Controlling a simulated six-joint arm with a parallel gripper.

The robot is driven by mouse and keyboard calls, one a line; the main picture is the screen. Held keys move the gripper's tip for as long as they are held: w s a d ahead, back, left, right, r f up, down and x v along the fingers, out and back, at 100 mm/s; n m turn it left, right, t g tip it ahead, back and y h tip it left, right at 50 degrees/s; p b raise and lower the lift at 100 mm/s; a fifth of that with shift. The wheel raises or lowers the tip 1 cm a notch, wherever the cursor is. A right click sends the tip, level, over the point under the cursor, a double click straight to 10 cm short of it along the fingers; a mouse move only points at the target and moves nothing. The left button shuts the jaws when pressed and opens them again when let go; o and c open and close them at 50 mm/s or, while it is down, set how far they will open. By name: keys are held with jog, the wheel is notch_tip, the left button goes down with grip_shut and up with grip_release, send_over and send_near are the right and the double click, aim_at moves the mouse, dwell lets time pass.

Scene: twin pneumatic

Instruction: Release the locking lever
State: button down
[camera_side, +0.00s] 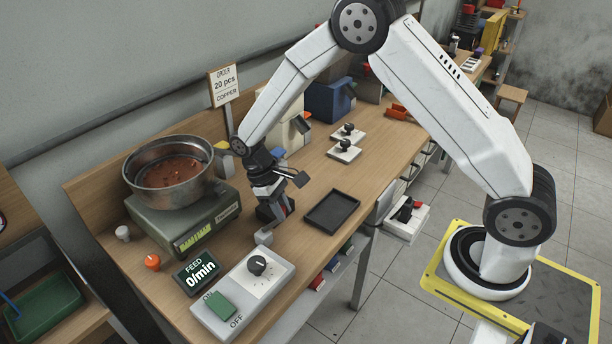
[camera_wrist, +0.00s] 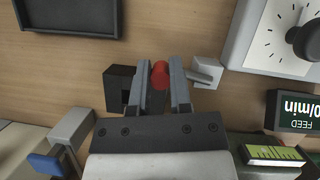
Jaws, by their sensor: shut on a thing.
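My gripper (camera_wrist: 163,85) is shut on a red knob or lever end (camera_wrist: 160,74), which shows between its two grey fingers in the wrist view. A black block (camera_wrist: 118,86) sits right beside the fingers, on their left in the wrist view. The red part seems to belong to the locking lever on this block, but the fingers hide the joint. In the side view my gripper (camera_side: 280,203) points down at the bench, over the black block. No gap between the fingers and the red part can be made out there.
A small light grey block (camera_wrist: 207,70) with a short rod is close to the fingers' right. A black tray (camera_side: 332,212), a switch panel with dial (camera_side: 283,273), the FEED display (camera_side: 195,271) and a scale with a metal bowl (camera_side: 152,184) surround the spot.

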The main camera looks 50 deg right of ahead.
jog(key=shift+w+n+h, duration=0.4)
jog(key=shift+w+n, duration=0.1)
jog(key=shift+n, duration=0.6)
jog(key=c, duration=0.5)
grip_release()
jog(key=shift+c, duration=0.2)
jog(key=shift+r, duration=0.15)
jog(key=v, duration=0.7)
jog(key=shift+w+r, duration=0.15)
jog(key=shift+r, duration=0.1)
jog(key=s+d+r+m+t+y, duration=0.1)
jog(key=s+d+m+t, duration=0.1)
jog(key=s, duration=0.6)
jog(key=s+d+r+m+t, duration=0.1)
jog(key=s+d+m+t, duration=0.1)
jog(key=s, duration=0.6)
jog(key=d+t, duration=0.1)
jog(key=t, duration=0.1)
jog(key=shift+r+m+t+y, duration=0.2)
jog(key=shift+m+t+y, duration=0.2)
